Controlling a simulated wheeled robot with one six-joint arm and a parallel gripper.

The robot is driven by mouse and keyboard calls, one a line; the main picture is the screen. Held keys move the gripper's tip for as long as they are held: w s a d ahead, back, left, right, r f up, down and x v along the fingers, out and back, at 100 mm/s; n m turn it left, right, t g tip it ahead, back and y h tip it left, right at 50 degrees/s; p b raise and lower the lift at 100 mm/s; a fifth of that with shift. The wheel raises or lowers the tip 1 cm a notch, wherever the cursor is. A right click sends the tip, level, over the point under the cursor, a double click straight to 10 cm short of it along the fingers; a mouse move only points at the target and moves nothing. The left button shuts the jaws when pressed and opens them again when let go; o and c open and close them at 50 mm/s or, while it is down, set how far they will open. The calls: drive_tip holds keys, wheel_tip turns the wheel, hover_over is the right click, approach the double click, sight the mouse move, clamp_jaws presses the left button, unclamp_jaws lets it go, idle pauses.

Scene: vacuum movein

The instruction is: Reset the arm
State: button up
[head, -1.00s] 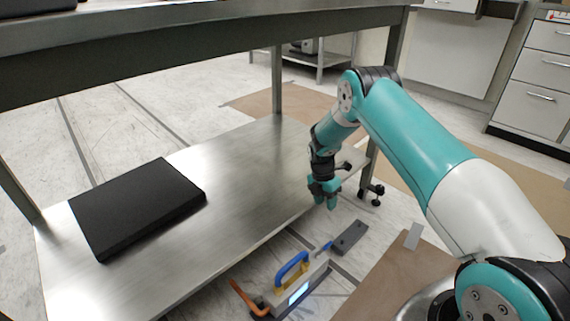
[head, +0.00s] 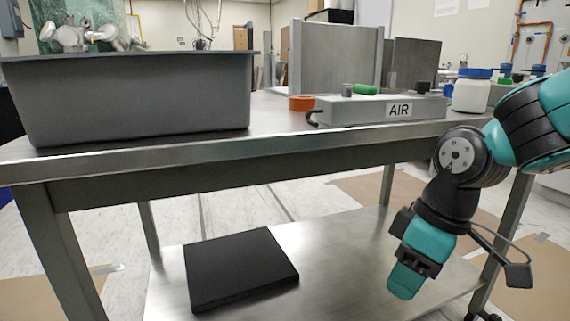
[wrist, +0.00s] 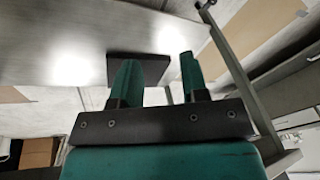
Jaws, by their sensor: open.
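My gripper (head: 405,283) hangs at the right of the head view, in front of the metal table and pointing down. In the wrist view its two teal fingers (wrist: 160,78) stand apart with nothing between them, so it is open and empty. Beyond the fingers, the black flat slab (wrist: 121,68) lies on the lower shelf. In the head view the same black slab (head: 240,270) lies flat on that shelf, to the left of my gripper and apart from it.
The metal table (head: 270,146) carries a grey bin (head: 130,105) at left. A box marked AIR (head: 375,110), a red-orange roll (head: 301,103) and a white jar with blue lid (head: 471,92) stand at right. The lower shelf (head: 340,250) is bare right of the slab.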

drive_tip(key=s+a+r+m+y+p, duration=0.1)
drive_tip(key=s+r+m, duration=0.1)
drive_tip(key=s, duration=0.4)
drive_tip(key=s+a+r+m, duration=0.1)
drive_tip(key=s+r, duration=0.1)
drive_tip(key=s, duration=0.4)
wheel_tip(320, 180, up, 38)
drive_tip(key=p, duration=3.8)
drive_tip(key=shift+f, duration=0.15)
drive_tip(key=shift+w+a, duration=0.1)
